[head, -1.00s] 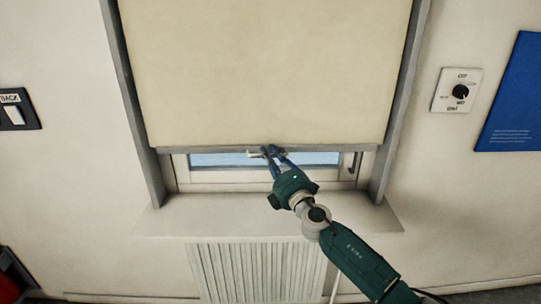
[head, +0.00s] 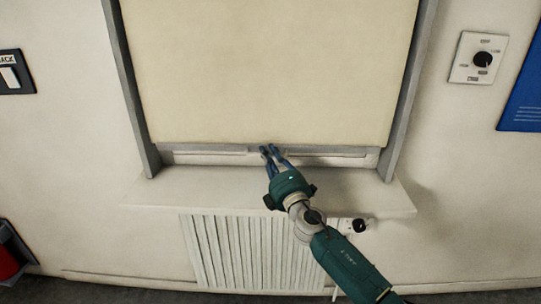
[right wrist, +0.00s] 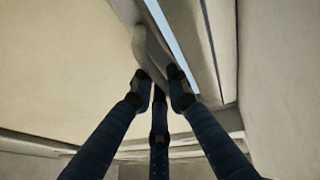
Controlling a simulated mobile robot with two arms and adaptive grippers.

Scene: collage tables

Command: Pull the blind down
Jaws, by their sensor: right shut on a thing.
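The cream blind (head: 265,70) hangs in its grey frame and covers nearly all of the window. Its bottom bar (head: 205,149) is low, a little above the sill, with a narrow strip of window frame below it. My right gripper (head: 269,150) is at the middle of this bar. In the right wrist view its dark fingers (right wrist: 160,85) are closed around the blind's pull tab (right wrist: 147,48). The fingers hide part of the tab. My left gripper is not in view.
The window sill (head: 165,190) juts out just below the blind. A ribbed radiator (head: 240,250) with a valve knob (head: 359,225) is underneath. A dial plate (head: 479,58) and a blue board (head: 525,105) are on the right wall, a switch (head: 12,75) on the left.

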